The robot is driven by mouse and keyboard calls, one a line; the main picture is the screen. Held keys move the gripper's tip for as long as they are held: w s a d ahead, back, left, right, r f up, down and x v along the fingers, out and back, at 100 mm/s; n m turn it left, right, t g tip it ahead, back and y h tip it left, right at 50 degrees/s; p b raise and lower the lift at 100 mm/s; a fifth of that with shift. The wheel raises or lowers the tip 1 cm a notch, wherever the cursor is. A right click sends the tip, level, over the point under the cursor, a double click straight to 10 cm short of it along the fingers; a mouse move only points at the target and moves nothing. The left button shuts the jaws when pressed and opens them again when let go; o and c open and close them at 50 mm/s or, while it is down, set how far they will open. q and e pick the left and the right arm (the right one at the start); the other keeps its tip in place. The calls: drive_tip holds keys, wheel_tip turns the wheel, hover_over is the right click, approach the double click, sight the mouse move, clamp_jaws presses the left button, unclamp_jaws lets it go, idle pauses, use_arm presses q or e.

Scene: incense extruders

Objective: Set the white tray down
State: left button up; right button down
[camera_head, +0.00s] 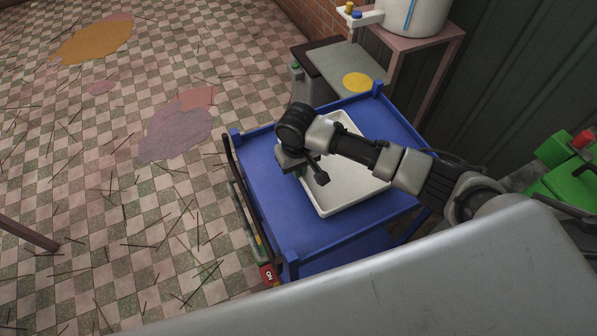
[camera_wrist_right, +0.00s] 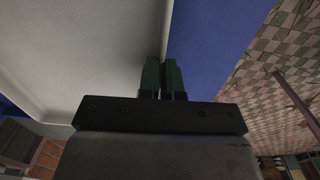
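The white tray (camera_head: 345,192) is a shallow rectangular pan over the top of the blue cart (camera_head: 268,190). I cannot tell whether it rests on the cart or hangs slightly above it. My right gripper (camera_head: 303,168) is at the tray's left long edge, and my right arm crosses over the tray and hides part of it. In the right wrist view my right gripper (camera_wrist_right: 163,75) has its two fingers close together on either side of the white tray's rim (camera_wrist_right: 152,30), shut on it. My left gripper is not in view.
The blue cart has raised corner posts and a dark handle on its left side. A grey machine with a yellow disc (camera_head: 357,82) stands behind it. A pink stand (camera_head: 440,42) carries a white drum (camera_head: 415,12). Green equipment (camera_head: 565,175) is at right. Thin sticks litter the checkered floor (camera_head: 120,190).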

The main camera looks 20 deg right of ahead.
wheel_tip(320, 180, down, 2)
drive_tip(key=shift+d+f, duration=0.1)
drive_tip(key=shift+f, duration=0.1)
drive_tip(key=c, duration=1.3)
unclamp_jaws()
drive_tip(key=shift+f, duration=0.1)
wheel_tip(320, 180, up, 12)
drive_tip(key=shift+r, duration=0.15)
